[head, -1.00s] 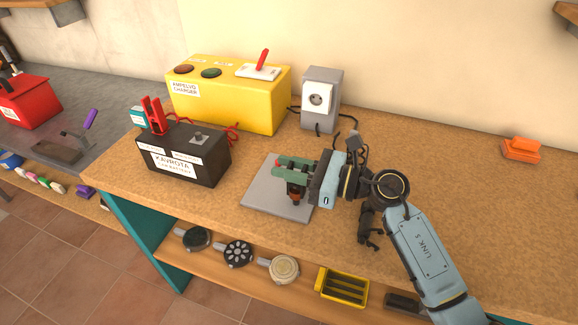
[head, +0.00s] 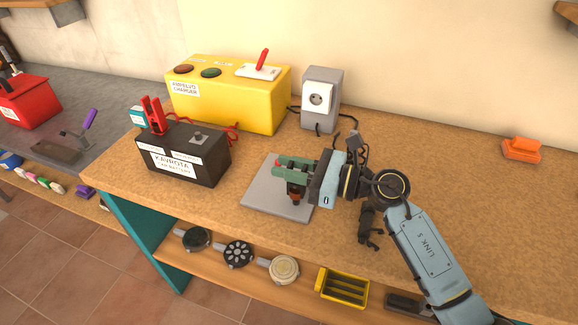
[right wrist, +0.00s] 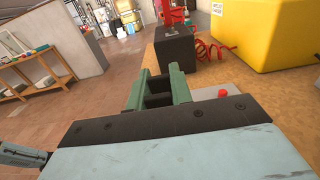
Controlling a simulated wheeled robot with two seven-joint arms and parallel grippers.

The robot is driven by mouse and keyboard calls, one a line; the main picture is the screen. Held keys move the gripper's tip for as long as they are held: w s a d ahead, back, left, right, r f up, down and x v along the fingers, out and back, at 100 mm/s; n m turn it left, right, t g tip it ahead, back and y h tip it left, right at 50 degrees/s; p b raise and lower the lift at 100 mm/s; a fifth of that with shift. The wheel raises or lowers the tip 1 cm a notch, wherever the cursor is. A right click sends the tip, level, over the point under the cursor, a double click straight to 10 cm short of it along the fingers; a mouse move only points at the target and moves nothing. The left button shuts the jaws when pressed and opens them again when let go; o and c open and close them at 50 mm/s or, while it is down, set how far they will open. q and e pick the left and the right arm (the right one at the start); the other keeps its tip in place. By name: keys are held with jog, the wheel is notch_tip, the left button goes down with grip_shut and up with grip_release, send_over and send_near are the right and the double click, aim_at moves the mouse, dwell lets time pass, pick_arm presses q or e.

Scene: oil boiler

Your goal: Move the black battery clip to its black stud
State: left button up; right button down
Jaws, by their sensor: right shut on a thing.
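The black car battery (head: 183,158) stands upright on the bench, left of my right gripper. A red clip (head: 153,115) is upright at its left end, and a dark stud (head: 198,135) stands free on its top at the right. My right gripper (head: 285,169) is over the grey pad (head: 262,200), shut on the black clip (head: 294,190), which is mostly hidden by the green fingers. In the right wrist view, the dark clip (right wrist: 158,92) shows between the fingers and the battery (right wrist: 175,47) stands ahead. My left gripper is out of view.
The yellow charger (head: 230,100) stands behind the battery, with a red coiled cable (head: 232,133) between them. A grey socket box (head: 320,100) stands behind my gripper. An orange object (head: 521,149) lies at far right. The bench between is clear.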

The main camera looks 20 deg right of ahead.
jog(key=shift+f, duration=0.15)
dwell(0.3)
jog(key=shift+f+b, duration=0.25)
jog(key=shift+b, duration=0.15)
jog(key=shift+d+f+b, duration=0.35)
jog(key=shift+f+b, duration=0.25)
jog(key=shift+s, duration=0.1)
jog(key=shift+r, duration=0.15)
jog(key=shift+a+r+p, duration=0.15)
jog(key=shift+r+p, duration=0.05)
jog(key=shift+p, duration=0.1)
jog(key=shift+a+r, duration=0.1)
jog(key=shift+a, duration=0.1)
jog(key=shift+d, duration=0.1)
